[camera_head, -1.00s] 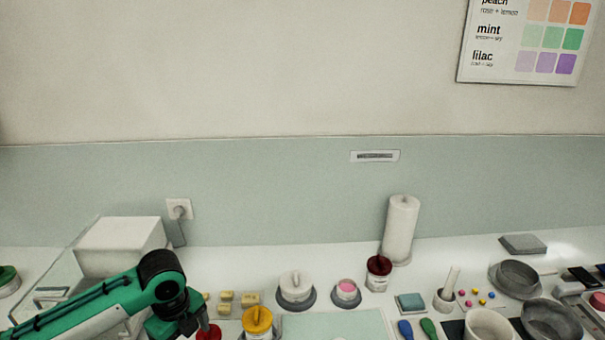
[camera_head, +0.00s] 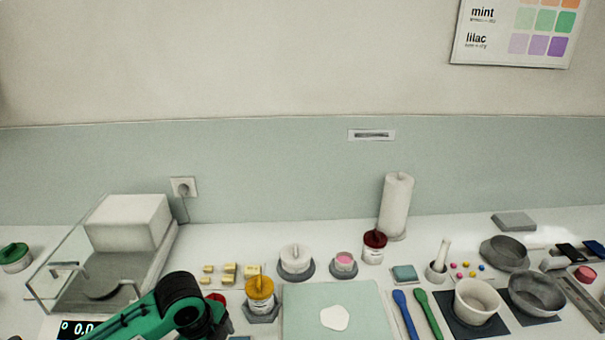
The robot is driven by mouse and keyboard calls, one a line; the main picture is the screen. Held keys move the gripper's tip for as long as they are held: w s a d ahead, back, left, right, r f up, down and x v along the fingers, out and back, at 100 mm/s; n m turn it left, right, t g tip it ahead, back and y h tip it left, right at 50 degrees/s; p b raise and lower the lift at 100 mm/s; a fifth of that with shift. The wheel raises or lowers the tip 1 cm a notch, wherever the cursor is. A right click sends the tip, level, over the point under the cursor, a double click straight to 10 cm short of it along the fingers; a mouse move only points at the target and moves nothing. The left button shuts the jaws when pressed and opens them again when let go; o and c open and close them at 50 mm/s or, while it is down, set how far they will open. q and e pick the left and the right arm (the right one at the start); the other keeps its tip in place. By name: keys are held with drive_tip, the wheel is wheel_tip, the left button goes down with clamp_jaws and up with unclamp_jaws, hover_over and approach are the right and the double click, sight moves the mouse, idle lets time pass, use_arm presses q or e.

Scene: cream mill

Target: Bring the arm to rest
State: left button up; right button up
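My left arm, green with black joints, comes in at the bottom left in the head view. Its wrist lies in front of the bench, just left of the yellow-lidded jar (camera_head: 260,292). The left gripper's fingers are out of the picture below or hidden behind the wrist. My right arm and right gripper are not in view.
A glass-sided balance (camera_head: 160,268) with a display reading near zero stands at the left. A pale green mat (camera_head: 365,300) bears a white blob (camera_head: 334,317). Jars, a blue spatula (camera_head: 405,313), a green spatula (camera_head: 427,312), a white mortar (camera_head: 476,300) and grey bowls (camera_head: 537,292) fill the right.

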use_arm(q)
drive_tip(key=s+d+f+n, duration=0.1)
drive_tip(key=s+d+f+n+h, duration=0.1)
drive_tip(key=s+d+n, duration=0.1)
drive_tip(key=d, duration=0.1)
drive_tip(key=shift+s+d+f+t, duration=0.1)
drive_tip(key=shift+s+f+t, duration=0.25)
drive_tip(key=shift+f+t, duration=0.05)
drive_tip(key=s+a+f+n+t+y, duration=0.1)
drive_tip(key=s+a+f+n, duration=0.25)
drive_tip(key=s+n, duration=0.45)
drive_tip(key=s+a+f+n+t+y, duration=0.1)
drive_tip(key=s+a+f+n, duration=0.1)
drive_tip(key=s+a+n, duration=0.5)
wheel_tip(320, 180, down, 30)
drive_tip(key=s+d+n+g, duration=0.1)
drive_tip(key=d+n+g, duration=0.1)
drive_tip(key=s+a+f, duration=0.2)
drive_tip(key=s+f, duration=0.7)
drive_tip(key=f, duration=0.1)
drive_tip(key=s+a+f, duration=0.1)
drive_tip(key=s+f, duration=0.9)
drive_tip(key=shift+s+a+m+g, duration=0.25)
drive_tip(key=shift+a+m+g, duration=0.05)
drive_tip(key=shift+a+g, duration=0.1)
